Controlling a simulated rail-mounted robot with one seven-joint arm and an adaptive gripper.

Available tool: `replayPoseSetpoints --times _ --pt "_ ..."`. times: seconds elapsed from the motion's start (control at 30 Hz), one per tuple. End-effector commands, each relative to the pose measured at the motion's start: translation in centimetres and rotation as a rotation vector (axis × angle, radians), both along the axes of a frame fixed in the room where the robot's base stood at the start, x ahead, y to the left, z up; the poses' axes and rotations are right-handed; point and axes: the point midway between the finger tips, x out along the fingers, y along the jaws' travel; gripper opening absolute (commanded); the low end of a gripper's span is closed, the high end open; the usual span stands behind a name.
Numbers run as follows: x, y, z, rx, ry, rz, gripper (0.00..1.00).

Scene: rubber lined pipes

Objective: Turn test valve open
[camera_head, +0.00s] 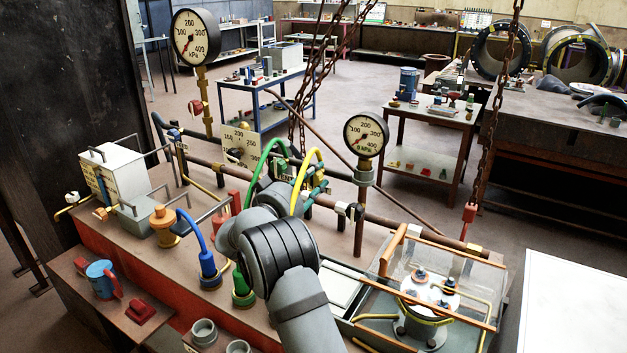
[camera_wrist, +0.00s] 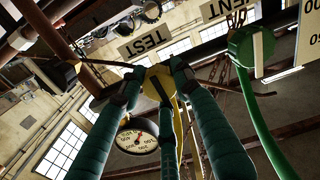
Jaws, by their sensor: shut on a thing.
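The test valve (camera_wrist: 158,82) is a round yellow knob with a dark bar across its face, below a TEST label (camera_wrist: 146,46) in the wrist view. My gripper (camera_wrist: 157,76) has dark green fingers, shut around this knob. The fingers hide its sides, so its turn angle is hard to judge. A yellow hose (camera_wrist: 188,130) hangs by it. In the head view, my grey arm hides most of the valve area, and the yellow hose (camera_head: 309,162) arches beside the green hose (camera_head: 262,158).
A green knob with a bar (camera_wrist: 251,47) and green hose is to the right in the wrist view. A pressure gauge (camera_head: 366,134) stands right of my arm, and a taller gauge (camera_head: 195,37) at left. A clear-sided box (camera_head: 440,275) and hanging chains (camera_head: 496,110) are nearby.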

Motion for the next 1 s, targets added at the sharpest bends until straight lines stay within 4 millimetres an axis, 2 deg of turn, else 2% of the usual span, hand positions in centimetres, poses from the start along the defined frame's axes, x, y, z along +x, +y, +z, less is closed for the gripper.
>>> replayPoseSetpoints --times 0.37,1.0 --pt "0.03 0.15 -0.23 -0.129 0.055 0.004 0.06" --pt "0.10 0.29 0.23 -0.665 0.325 0.005 0.06"
